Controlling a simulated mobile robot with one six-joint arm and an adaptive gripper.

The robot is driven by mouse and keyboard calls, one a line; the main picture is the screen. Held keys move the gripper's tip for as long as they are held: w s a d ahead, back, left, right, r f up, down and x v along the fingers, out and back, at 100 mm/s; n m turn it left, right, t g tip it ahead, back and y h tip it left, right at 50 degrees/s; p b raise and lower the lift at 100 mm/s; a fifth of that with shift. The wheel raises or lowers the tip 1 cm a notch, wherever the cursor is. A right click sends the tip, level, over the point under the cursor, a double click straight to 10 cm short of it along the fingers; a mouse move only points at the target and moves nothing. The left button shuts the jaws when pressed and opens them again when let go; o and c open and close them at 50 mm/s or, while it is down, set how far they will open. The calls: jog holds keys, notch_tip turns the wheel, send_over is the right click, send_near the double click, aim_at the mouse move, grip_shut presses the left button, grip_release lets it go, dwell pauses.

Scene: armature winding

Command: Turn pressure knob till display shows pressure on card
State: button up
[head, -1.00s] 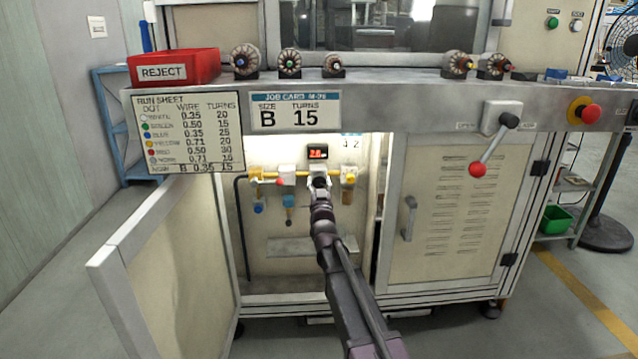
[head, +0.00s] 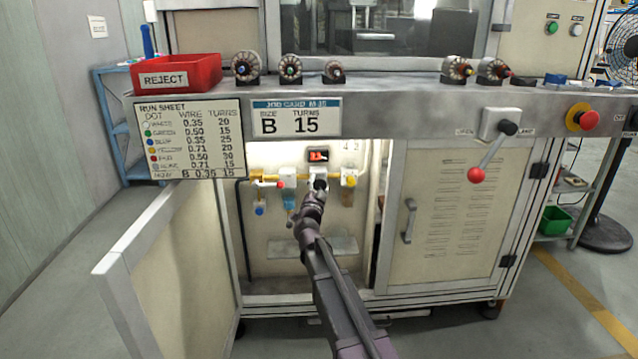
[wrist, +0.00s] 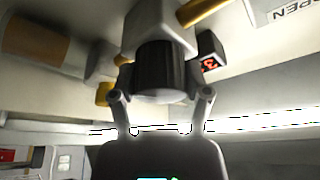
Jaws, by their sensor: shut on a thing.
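The dark, ribbed pressure knob (wrist: 162,72) sits under a pale regulator block (wrist: 158,25) in the wrist view. My gripper (wrist: 162,95) has one finger on each side of it and is shut on it. In the head view my gripper (head: 316,192) reaches into the open cabinet and mostly hides the knob. The small black display (head: 318,156) above it has red digits, which are blurred. In the wrist view the display (wrist: 211,54) is partly cut off behind a finger, with a 3 leading. The job card (head: 294,118) reads size B, turns 15; I see no pressure on it.
A yellow pipe (head: 265,178) with valves and fittings runs beside the regulator. The open cabinet door (head: 150,270) stands left; the closed door (head: 450,210) is right. The run sheet (head: 188,138) hangs above.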

jog(key=shift+w+m+g+h, duration=0.1)
jog(key=shift+m+g+h, duration=0.2)
jog(key=shift+m, duration=0.4)
jog(key=o, duration=1.1)
jog(key=shift+o, duration=0.2)
jog(key=shift+n, duration=0.4)
